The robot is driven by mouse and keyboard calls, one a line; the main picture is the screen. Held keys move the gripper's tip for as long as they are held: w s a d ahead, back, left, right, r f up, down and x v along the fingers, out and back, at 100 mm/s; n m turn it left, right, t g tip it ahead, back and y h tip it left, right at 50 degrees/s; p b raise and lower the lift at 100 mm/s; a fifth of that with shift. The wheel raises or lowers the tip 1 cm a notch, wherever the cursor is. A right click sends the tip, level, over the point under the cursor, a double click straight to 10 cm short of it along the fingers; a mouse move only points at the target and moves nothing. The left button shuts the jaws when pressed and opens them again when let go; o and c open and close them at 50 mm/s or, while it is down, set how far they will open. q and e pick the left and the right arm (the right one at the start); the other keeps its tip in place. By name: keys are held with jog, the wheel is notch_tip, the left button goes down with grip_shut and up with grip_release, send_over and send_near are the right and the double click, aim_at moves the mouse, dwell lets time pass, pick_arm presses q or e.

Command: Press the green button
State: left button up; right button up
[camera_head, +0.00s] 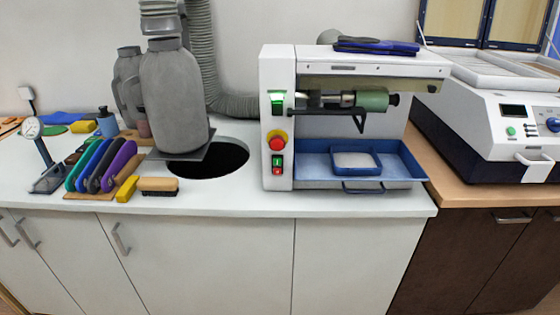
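A white machine (350,65) with a roller stands on the white counter near the middle. Its left front panel carries a small green button (277,160) just above a small red button (277,171). A red mushroom button on a yellow base (277,142) sits above these two. A green switch (277,104) is at the top of the same panel. Another round green button (511,131) is on the front of the white and dark-blue machine (470,130) at the right. Nothing covers these buttons. Neither of my grippers is in view.
A blue tray (400,160) juts forward under the roller. A grey hose and grey canister (175,95) stand left of the machine, beside a dark round hole (215,160). Coloured insoles (105,165) and a brush (158,185) lie at the left. The counter front before the machine is clear.

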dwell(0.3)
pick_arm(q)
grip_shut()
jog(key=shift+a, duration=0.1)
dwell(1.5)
